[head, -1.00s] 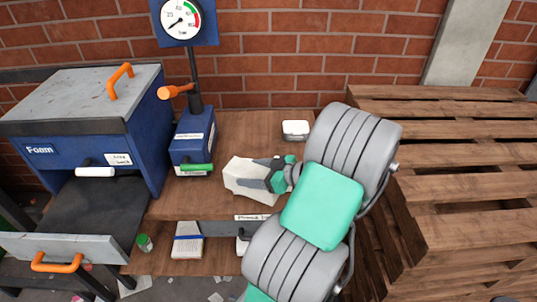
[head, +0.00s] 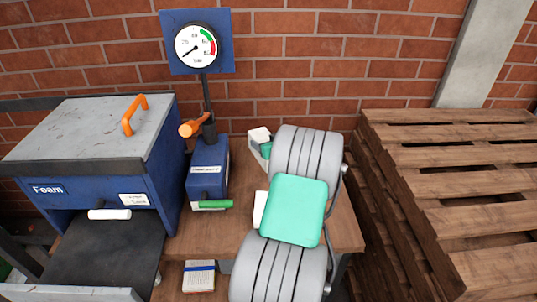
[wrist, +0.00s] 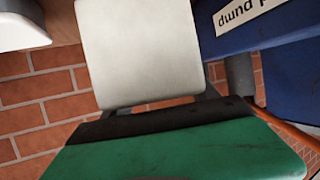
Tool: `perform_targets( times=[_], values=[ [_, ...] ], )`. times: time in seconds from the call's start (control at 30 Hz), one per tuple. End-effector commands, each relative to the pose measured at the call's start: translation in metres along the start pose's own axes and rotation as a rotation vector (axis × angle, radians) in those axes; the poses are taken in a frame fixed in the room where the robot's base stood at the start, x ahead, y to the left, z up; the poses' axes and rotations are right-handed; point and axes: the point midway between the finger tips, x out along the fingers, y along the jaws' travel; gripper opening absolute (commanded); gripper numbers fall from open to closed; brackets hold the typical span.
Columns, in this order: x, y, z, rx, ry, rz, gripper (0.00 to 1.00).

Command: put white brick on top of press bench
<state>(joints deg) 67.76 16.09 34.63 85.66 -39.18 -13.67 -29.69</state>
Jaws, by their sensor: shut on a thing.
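The white brick (head: 260,136) is in my gripper (head: 265,150), near the back of the press bench (head: 212,238), just right of the hand pump. My arm partly covers both in the head view. In the wrist view the pale brick (wrist: 140,50) fills the top middle, beyond the dark and green gripper parts, with brick wall behind. I cannot tell whether it touches the bench top. The press bench has a brown wooden top, its right part hidden by my arm.
The blue hand pump (head: 207,170) with its gauge (head: 195,45) stands close left. A blue foam machine (head: 95,160) is further left, pallets (head: 450,190) right. A white patch (head: 259,208) shows beside my arm, mostly hidden. Another white object (wrist: 20,30) shows in the wrist view.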

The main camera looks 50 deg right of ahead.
Motion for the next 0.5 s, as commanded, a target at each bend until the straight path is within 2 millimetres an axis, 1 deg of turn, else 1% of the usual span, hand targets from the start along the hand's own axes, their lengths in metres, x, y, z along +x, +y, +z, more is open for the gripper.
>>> perform_targets(
  times=[0.03,0.1,0.2,0.37,0.5],
  values=[
    [0.012,0.004,0.008,0.003,-0.003,-0.002,0.10],
    [0.028,0.010,0.018,0.002,-0.001,0.000,0.10],
    [0.046,0.017,0.028,0.001,0.000,0.001,0.10],
    [0.062,0.023,0.038,0.001,0.000,0.001,0.10],
    [0.070,0.023,0.058,0.002,-0.001,0.002,0.10]
  ],
)
